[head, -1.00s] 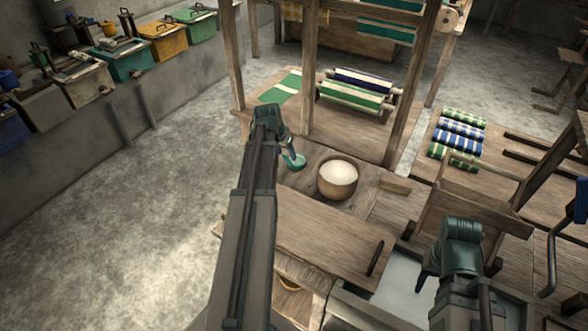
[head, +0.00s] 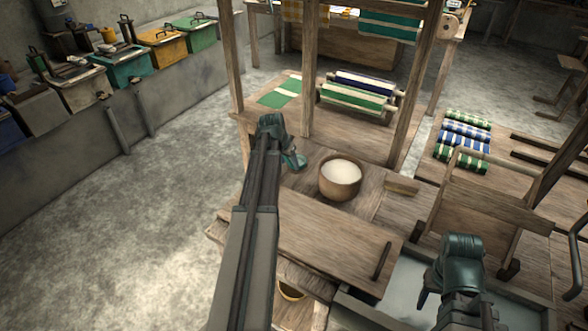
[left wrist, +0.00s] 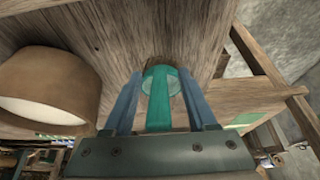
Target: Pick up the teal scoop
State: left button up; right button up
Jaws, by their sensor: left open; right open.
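The teal scoop (head: 294,161) lies on the wooden bench, left of the bowl, partly hidden behind my left gripper (head: 284,146) in the head view. In the left wrist view, the scoop (left wrist: 160,100) shows between the two blue fingers of my left gripper (left wrist: 160,92). The fingers are apart, one on each side of its handle, and I see a gap on each side. My right gripper (head: 427,288) is at the lower right, away from the scoop; its fingers are mostly hidden by its own arm.
A wooden bowl of pale contents (head: 340,180) stands just right of the scoop, close to my left gripper. Loom posts (head: 312,70) rise behind. A small wooden block (head: 402,185) lies right of the bowl. Rolled striped cloths (head: 466,145) lie farther right.

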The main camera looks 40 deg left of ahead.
pick_arm(q)
jog(key=shift+c, duration=0.3)
grip_shut()
dwell(0.3)
notch_tip(320, 180, up, 10)
jog(key=p, duration=1)
jog(key=d+r+p, duration=0.3)
jog(key=d+p, duration=0.1)
jog(key=d, duration=0.5)
jog(key=d+r+p, duration=0.4)
jog(key=d, duration=0.5)
jog(key=shift+w+r, duration=0.25)
jog(key=shift+w, duration=0.2)
